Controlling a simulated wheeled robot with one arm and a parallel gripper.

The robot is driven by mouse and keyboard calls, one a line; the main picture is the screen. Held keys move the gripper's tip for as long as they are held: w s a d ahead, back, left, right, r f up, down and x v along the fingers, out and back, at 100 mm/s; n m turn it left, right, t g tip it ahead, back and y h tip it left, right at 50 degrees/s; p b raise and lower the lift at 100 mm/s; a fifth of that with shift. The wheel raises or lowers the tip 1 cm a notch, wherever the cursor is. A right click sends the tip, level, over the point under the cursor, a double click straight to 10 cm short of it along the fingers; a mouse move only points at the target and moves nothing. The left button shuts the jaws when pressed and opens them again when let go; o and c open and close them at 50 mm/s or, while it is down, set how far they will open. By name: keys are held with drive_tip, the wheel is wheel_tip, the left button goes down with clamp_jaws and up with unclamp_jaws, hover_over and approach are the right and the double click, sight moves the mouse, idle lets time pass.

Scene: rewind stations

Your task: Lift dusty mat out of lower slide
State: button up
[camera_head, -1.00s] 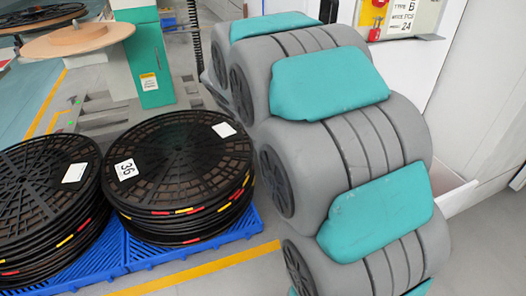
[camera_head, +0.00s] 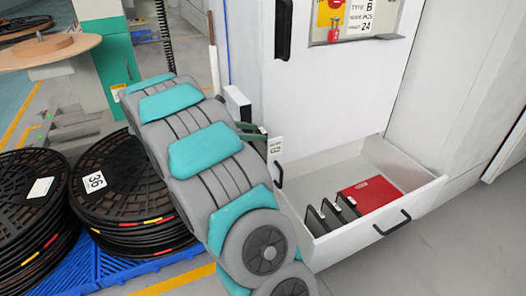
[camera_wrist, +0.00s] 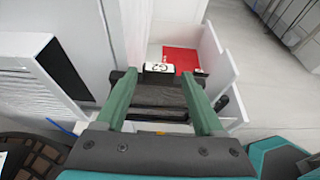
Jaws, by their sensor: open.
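The lower slide (camera_head: 352,238) is a white drawer pulled out low in a white cabinet. Several thin dark panels (camera_head: 327,218) with small white tags stand upright in its left part. I cannot tell which thing is the dusty mat. My gripper (camera_head: 256,133) has green fingers and is left of the drawer and above it, partly hidden by my arm. In the wrist view my fingers (camera_wrist: 162,100) are open and apart. A dark grey, flat-looking thing (camera_wrist: 160,96) shows between and beyond them; contact is not clear. A white card (camera_wrist: 158,67) with black print is by the fingertips.
A red flat thing (camera_head: 371,193) lies in the drawer's right part. The drawer has a black handle (camera_head: 392,224). The cabinet (camera_head: 330,95) rises behind. Stacked black reels (camera_head: 125,195) stand on a blue pallet (camera_head: 85,265) at left. Floor right of the drawer is clear.

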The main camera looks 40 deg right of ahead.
sight(265, 132)
drive_tip(key=x, duration=0.6)
drive_tip(key=shift+d+r, duration=0.1)
drive_tip(key=shift+d, duration=0.2)
drive_tip(key=shift+c, duration=0.3)
clamp_jaws()
